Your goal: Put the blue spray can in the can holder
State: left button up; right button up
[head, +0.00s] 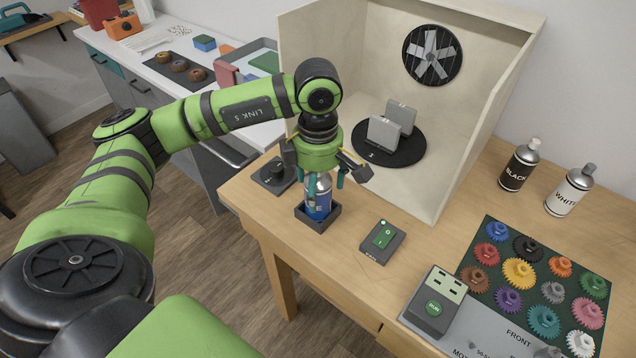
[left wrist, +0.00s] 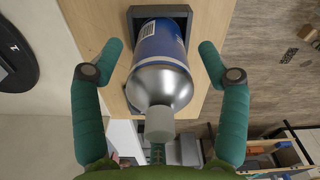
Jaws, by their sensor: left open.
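The blue spray can (head: 319,203) stands upright in the dark square can holder (head: 317,222) near the table's front left corner. In the left wrist view the can (left wrist: 160,62) shows its silver shoulder and pale grey cap, with its base inside the holder (left wrist: 186,22). My left gripper (head: 324,183) is above and around the can's top. In the left wrist view its two teal fingers (left wrist: 158,62) are open, one on each side of the can, with gaps to it. My right gripper is in neither view.
A spray booth with a fan (head: 432,55) and a black turntable (head: 389,157) stands behind. A switch box (head: 382,241) sits right of the holder. Black (head: 519,165) and white (head: 569,190) cans and a mat of coloured gears (head: 478,258) are at right.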

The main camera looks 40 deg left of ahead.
pick_arm(q)
notch_tip(320, 180, up, 11)
jog(key=shift+f+b, duration=0.2)
jog(key=shift+b, duration=0.3)
jog(key=shift+r, duration=0.85)
jog(key=shift+c, duration=0.4)
dwell(0.8)
